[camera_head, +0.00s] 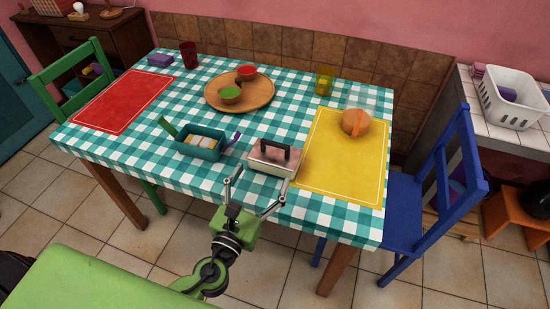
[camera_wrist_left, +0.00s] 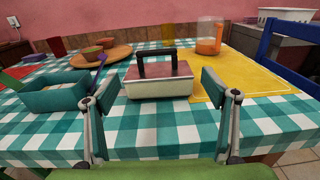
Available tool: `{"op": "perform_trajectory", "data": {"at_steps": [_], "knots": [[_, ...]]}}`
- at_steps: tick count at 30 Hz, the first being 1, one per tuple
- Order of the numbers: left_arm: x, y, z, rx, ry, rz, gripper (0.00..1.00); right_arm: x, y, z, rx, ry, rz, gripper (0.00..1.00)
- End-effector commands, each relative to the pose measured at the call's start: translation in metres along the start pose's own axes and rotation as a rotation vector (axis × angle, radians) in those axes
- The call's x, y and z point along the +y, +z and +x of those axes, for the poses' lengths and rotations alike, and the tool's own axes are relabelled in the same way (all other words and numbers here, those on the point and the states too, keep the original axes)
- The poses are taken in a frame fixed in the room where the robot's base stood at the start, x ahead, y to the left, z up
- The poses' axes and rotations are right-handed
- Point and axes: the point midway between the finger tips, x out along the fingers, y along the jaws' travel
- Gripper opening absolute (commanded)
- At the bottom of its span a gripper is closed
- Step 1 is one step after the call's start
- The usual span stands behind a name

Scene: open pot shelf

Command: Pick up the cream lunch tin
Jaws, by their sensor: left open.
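The cream lunch tin (camera_head: 265,162) has a pinkish-brown lid and a dark upright handle (camera_head: 275,150). It stands near the front edge of the checked table, beside the yellow mat. In the left wrist view the tin (camera_wrist_left: 158,88) is straight ahead, its handle facing up. My left gripper (camera_head: 260,186) is open and empty at the front edge of the table, just in front of the tin. In the left wrist view its two fingers (camera_wrist_left: 160,108) are spread wide, with the tin beyond and between them, apparently not touched. My right gripper is not in view.
A teal box with food (camera_head: 201,144) stands left of the tin. A yellow mat (camera_head: 345,160) with an orange-filled clear container (camera_head: 355,122) lies right. A round wooden tray (camera_head: 258,98) with bowls is behind. A blue chair (camera_head: 420,205) stands at the right.

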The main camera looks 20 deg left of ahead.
Motion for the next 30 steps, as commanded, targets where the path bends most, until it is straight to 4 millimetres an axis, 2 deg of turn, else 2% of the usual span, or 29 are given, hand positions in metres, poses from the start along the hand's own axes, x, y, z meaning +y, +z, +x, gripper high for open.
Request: {"op": "perform_trajectory", "data": {"at_steps": [3, 9, 16, 24, 30], "knots": [[0.001, 0.005, 0.027, -0.004, 0.003, -0.003, 0.78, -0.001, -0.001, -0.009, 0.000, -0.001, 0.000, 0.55], [0.001, 0.003, 0.059, -0.002, 0.003, -0.005, 0.78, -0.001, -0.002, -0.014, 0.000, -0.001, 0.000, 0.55], [0.003, 0.003, 0.075, -0.001, 0.004, -0.007, 0.78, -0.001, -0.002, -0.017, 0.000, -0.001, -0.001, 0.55], [0.007, 0.005, 0.114, -0.001, 0.005, -0.007, 0.78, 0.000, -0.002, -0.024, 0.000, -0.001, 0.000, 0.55], [0.007, 0.003, 0.121, 0.000, 0.004, -0.008, 0.78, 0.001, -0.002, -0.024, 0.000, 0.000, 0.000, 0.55]]}}
